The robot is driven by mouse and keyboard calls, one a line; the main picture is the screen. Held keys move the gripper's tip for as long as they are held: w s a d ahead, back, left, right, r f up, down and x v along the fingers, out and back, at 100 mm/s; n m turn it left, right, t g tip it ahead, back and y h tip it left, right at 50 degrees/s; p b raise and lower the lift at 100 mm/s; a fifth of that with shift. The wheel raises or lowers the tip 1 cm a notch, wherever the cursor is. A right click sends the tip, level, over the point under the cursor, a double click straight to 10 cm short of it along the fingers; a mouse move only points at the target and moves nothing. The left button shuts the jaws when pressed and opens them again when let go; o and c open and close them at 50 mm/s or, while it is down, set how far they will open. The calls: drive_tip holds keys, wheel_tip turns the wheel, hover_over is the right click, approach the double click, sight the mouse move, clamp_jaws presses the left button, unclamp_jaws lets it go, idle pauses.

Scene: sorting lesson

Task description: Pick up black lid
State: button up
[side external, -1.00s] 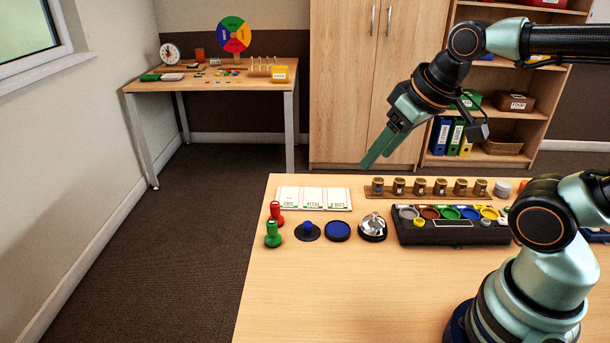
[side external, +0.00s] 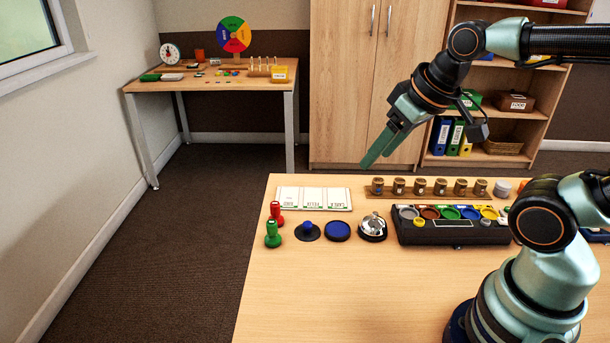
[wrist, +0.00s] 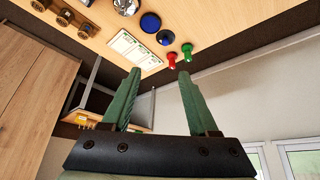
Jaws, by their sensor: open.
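The black lid (side external: 315,237), a dark round disc with a blue knob on top, lies flat on the table near its left end. It stands between a green peg-shaped piece and a round blue disc. It also shows in the wrist view (wrist: 165,41), near the top middle. My gripper (side external: 376,162) is open and empty, raised above the table's far edge and apart from the lid. In the wrist view its two green fingers (wrist: 159,73) are spread with nothing between them.
A green piece (side external: 273,236) and a red piece (side external: 276,212) stand left of the lid. The blue disc (side external: 337,231), a silver bell (side external: 373,227) and a black paint tray (side external: 450,237) are to its right. White cards (side external: 314,198) lie behind. The table's front is clear.

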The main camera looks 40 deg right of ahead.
drive_tip(key=shift+o, duration=0.2)
drive_tip(key=n+g, duration=0.6)
drive_tip(key=n, duration=1)
hover_over(308, 223)
wheel_tip(308, 223, down, 11)
drive_tip(key=f, duration=0.7)
drive_tip(key=shift+a+f, duration=0.2)
drive_tip(key=shift+a, duration=0.05)
drive_tip(key=shift+d+f, duration=0.15)
drive_tip(key=shift+f, duration=1.2)
drive_tip(key=shift+d+f, duration=0.15)
drive_tip(key=shift+f, duration=1.15)
clamp_jaws()
